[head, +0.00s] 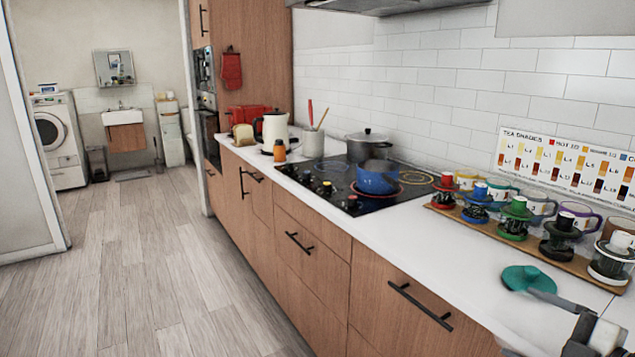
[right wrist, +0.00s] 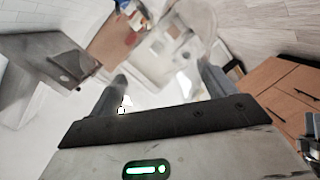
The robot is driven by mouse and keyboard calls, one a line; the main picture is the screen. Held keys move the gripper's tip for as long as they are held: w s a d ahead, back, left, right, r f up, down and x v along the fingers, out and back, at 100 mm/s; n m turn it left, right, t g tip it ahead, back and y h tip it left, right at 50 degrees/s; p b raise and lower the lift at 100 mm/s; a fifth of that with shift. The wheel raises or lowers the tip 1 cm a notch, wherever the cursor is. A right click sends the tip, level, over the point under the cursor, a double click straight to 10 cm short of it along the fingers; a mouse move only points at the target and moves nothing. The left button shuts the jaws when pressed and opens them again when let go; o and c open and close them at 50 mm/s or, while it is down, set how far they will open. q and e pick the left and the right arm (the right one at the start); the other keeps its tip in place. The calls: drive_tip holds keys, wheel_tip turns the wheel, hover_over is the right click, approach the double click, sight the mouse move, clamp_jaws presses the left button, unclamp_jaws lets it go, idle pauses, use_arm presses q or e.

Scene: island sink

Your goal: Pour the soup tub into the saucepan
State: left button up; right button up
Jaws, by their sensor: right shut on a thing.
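My right gripper (head: 560,300) is at the lower right of the head view, over the counter. In the right wrist view my right gripper (right wrist: 165,85) has its fingers on either side of a pale, partly see-through thing, which I take to be the soup tub (right wrist: 165,52); its contents are unclear. A teal round thing (head: 524,275) shows at the fingertips in the head view; I cannot tell whether it is part of the tub. The blue saucepan (head: 377,180) sits on the cooktop, well away from the gripper. My left gripper is not in view.
A lidded grey pot (head: 367,144) stands behind the saucepan on the black cooktop (head: 318,173). A wooden board (head: 478,230) with several mugs and coloured-top drippers runs along the wall. A white kettle (head: 275,130) stands at the far end. The counter front (head: 400,236) is clear.

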drive_tip(key=s+a+f+m+t+h, duration=0.1)
drive_tip(key=s+a+m+h, duration=0.15)
drive_tip(key=a, duration=0.45)
drive_tip(key=s+a+f+m+t+h, duration=0.1)
drive_tip(key=s+a+f+m+h, duration=0.2)
drive_tip(key=a, duration=0.5)
use_arm(q)
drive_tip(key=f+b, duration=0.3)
drive_tip(key=b, duration=0.2)
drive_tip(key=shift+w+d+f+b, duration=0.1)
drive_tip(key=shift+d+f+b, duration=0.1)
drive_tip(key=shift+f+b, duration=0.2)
use_arm(e)
drive_tip(key=shift+n+g+h, duration=0.3)
drive_tip(key=shift+n+h, duration=0.05)
drive_tip(key=shift+h, duration=0.2)
drive_tip(key=f, duration=0.4)
drive_tip(key=shift+s+d+f, duration=0.1)
drive_tip(key=shift+s+f, duration=0.15)
